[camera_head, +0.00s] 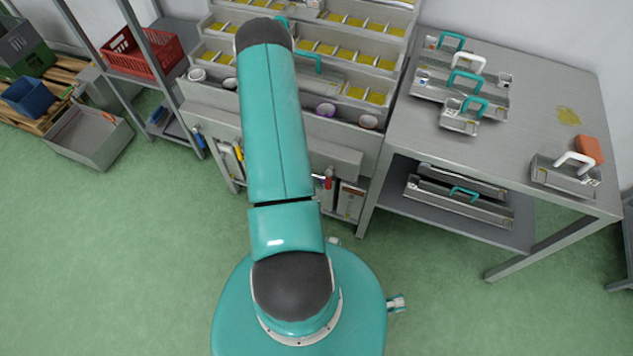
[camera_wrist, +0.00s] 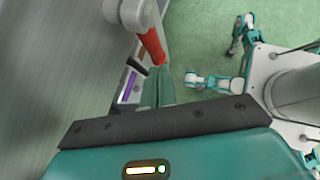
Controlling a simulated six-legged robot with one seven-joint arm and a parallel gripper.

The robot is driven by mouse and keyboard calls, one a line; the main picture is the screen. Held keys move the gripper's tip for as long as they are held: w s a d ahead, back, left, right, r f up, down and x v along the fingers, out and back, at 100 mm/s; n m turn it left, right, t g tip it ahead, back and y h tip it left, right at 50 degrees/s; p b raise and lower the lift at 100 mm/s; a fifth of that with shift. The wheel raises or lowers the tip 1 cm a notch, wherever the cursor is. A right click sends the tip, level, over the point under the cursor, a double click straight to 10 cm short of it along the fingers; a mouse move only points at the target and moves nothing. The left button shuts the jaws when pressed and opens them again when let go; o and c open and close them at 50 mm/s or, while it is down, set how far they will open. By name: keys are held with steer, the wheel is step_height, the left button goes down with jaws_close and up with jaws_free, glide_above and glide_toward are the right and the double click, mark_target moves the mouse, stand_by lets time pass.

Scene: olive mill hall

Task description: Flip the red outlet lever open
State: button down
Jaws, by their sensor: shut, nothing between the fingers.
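The red outlet lever (camera_wrist: 152,46) shows in the wrist view, hanging from a pale grey round fitting (camera_wrist: 128,12) at the top. In the head view the red lever (camera_head: 328,183) is a small piece low on the front of the stepped metal rack, just right of my arm. My gripper (camera_wrist: 158,72) has its teal fingers shut with nothing between them. The fingertips are right at the lever's free end in the wrist view; I cannot tell whether they touch. In the head view my arm hides the gripper.
The stepped rack (camera_head: 345,130) holds yellow-filled compartments and cups. Blue and yellow pieces (camera_head: 238,152) show on its lower front at left. A metal table (camera_head: 520,120) with handled trays stands right. A red crate (camera_head: 143,52) is on shelving left. Green floor in front is clear.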

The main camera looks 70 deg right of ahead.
steer(key=shift+s+d, duration=0.15)
steer(key=shift+s, duration=0.15)
